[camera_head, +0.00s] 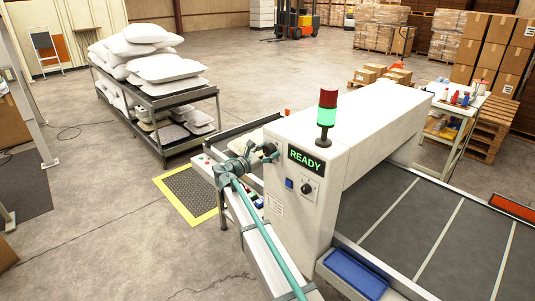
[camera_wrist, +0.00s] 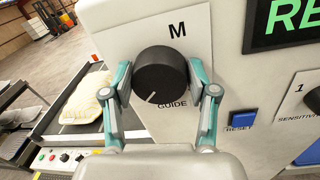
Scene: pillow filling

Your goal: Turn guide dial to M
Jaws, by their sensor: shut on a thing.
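The guide dial (camera_wrist: 160,72) is a round black knob on a white plate in the middle of the wrist view. Its white pointer line is at the lower edge, pointing down and slightly left. The letter M (camera_wrist: 177,30) is printed above the dial, slightly right. The word GUIDE (camera_wrist: 173,105) is below it, partly covered. My gripper (camera_wrist: 162,78) is shut on the dial, one finger on its left side and one on its right. In the head view my gripper (camera_head: 264,153) is against the left end of the white machine (camera_head: 350,130), and the dial is hard to make out there.
A READY display (camera_head: 306,161), a blue reset button (camera_wrist: 243,118) and a sensitivity knob (camera_wrist: 313,99) are right of the dial. A tan pillow (camera_wrist: 88,98) lies on the conveyor at left. A rack of white pillows (camera_head: 160,95) stands behind.

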